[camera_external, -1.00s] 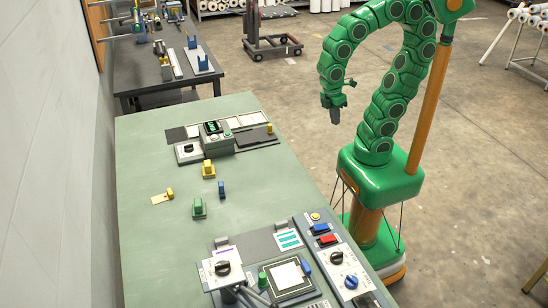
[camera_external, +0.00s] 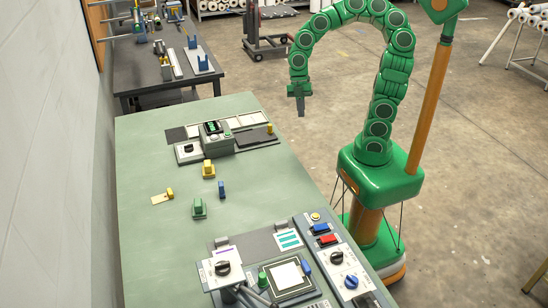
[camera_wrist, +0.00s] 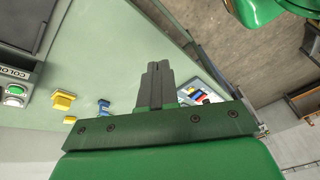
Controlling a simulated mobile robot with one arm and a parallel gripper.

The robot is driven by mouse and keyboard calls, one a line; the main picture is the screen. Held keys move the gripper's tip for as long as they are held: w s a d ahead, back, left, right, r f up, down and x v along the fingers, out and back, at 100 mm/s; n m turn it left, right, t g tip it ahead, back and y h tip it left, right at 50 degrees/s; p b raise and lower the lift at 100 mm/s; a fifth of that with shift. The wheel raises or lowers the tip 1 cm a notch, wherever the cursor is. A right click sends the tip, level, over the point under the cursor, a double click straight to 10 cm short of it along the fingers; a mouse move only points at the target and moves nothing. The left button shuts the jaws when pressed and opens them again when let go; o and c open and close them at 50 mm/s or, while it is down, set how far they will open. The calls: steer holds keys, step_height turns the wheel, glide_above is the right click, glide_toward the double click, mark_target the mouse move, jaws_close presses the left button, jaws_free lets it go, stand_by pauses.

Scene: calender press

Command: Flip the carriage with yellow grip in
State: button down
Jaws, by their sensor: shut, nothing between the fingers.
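Several yellow-gripped pieces show, and I cannot tell for sure which is the carriage. A yellow block (camera_external: 208,169) stands mid-table and shows in the wrist view (camera_wrist: 63,101). A pale plate with a yellow grip (camera_external: 169,193) lies to its left and nearer. A small yellow post (camera_external: 269,129) stands on the dark strip beside the control box. My gripper (camera_external: 299,112) hangs in the air over the floor, right of the table, pointing down. In the wrist view its fingers (camera_wrist: 158,72) are together and empty.
The green table (camera_external: 150,245) also holds a blue piece (camera_external: 221,189), a green block (camera_external: 199,208) and a control box (camera_external: 215,136) at the back. A panel with red and blue buttons (camera_external: 327,240) is at the front right. The table's left part is bare.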

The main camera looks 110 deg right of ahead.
steer(key=s+d+f+n+t, duration=0.2)
steer(key=d+f, duration=0.1)
steer(key=d, duration=0.7)
steer(key=s+d+f+n+t, duration=0.3)
steer(key=d+f, duration=0.1)
steer(key=d, duration=0.7)
steer(key=shift+d+f, duration=0.15)
steer(key=shift+w+a+f, duration=0.65)
steer(key=shift+w+f, duration=0.7)
steer(key=shift+w, duration=0.1)
steer(key=shift+w+a+f, duration=0.6)
steer(key=shift+w+f, duration=0.7)
steer(key=shift+w, duration=0.1)
steer(key=shift+w+a+f, duration=0.65)
steer(key=shift+w+f, duration=0.7)
steer(key=shift+w, duration=0.1)
glide_toward(250, 138)
steer(key=shift+x, duration=2.2)
steer(key=shift+s, duration=0.1)
steer(key=shift+d, duration=0.1)
